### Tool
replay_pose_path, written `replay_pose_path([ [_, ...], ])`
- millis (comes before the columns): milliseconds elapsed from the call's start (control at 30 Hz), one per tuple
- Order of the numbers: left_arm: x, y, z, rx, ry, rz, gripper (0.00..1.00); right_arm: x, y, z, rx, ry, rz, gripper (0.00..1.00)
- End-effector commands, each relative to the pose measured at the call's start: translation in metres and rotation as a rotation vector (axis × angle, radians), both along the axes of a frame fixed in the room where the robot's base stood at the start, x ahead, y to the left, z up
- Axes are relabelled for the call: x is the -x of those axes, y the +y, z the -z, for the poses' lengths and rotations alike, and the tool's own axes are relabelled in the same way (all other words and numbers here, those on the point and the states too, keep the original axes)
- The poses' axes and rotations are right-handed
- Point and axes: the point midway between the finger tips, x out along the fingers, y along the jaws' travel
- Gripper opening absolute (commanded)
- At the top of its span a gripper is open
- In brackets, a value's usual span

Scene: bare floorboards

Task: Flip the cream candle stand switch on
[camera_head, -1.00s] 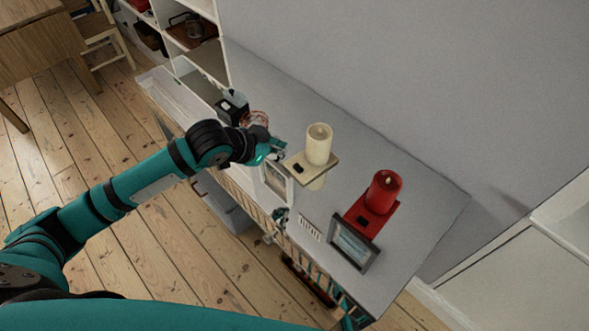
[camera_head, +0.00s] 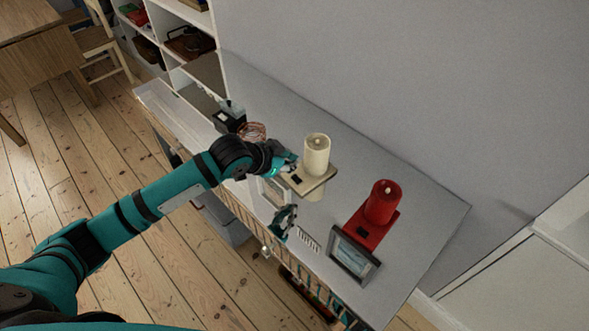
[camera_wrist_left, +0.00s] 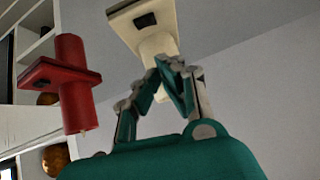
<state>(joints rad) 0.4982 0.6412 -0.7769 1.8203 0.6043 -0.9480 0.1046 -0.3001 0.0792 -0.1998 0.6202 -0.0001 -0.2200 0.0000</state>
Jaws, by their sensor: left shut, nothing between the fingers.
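The cream candle stand (camera_head: 318,186) holds a cream candle (camera_head: 317,154) on the grey cabinet top. Its small dark switch (camera_head: 296,178) is on the plate's left part. My left gripper (camera_head: 291,164) is shut and empty, with its fingertips close to the switch side of the stand. In the left wrist view the shut fingers of my left gripper (camera_wrist_left: 166,66) overlap the cream stand (camera_wrist_left: 128,18), whose dark switch (camera_wrist_left: 145,20) shows beyond the fingertips. I cannot tell whether the fingers touch the stand. The switch's position is too small to read.
A red candle stand (camera_head: 372,231) with a red candle (camera_head: 383,202) stands to the right. A picture frame (camera_head: 354,255) is at the front edge, and a dark box (camera_head: 229,120) and a copper coil (camera_head: 252,131) are to the left. The cabinet's back strip is clear.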

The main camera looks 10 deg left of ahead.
Motion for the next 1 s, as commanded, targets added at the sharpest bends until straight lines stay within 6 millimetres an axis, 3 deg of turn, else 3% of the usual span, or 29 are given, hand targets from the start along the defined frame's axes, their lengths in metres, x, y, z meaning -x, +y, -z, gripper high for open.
replay_pose_path([
  [167,-0.023,-0.015,0.025,0.000,0.001,-0.001,0.00,0.000,0.000,-0.004,0.000,0.000,0.000,0.40],
  [400,-0.023,-0.010,0.057,-0.001,0.000,-0.001,0.00,0.000,0.000,-0.009,0.000,0.000,0.000,0.40],
  [1000,-0.026,-0.006,0.070,0.000,0.000,0.000,0.00,0.000,0.000,-0.011,0.000,0.000,0.000,0.40],
])
